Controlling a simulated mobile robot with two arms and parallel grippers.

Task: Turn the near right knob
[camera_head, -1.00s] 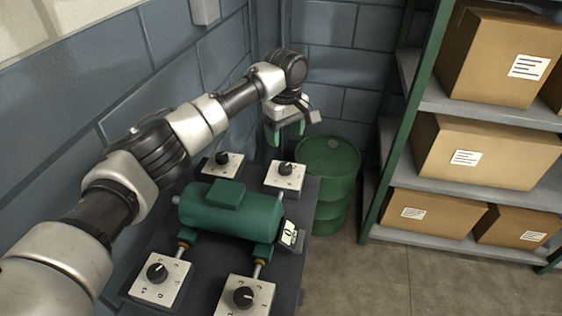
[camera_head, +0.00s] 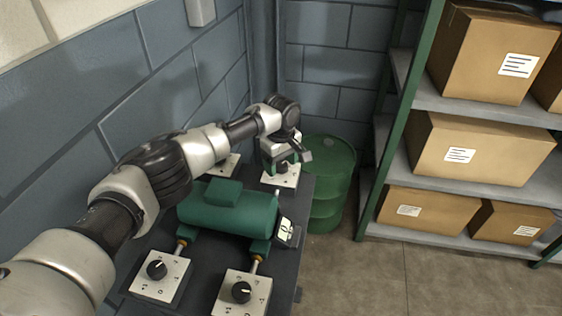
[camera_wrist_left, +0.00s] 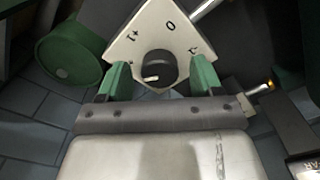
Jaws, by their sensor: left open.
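The near right knob (camera_head: 241,291) is a black dial with a white pointer on a square white plate at the front of the dark bench. No gripper is near it. My left gripper (camera_head: 281,164) is at the far right knob's white plate (camera_head: 281,180), at the back of the bench. In the left wrist view the far right knob (camera_wrist_left: 156,69) stands between the two green fingers of my left gripper (camera_wrist_left: 160,78). The fingers are open, with a gap showing on each side of the knob. My right gripper is not in view.
A green motor casing (camera_head: 228,208) lies across the middle of the bench, with a small display (camera_head: 287,230) at its right end. The near left knob (camera_head: 157,269) is at the front left. A green drum (camera_head: 330,170) and shelves with boxes (camera_head: 470,150) stand to the right.

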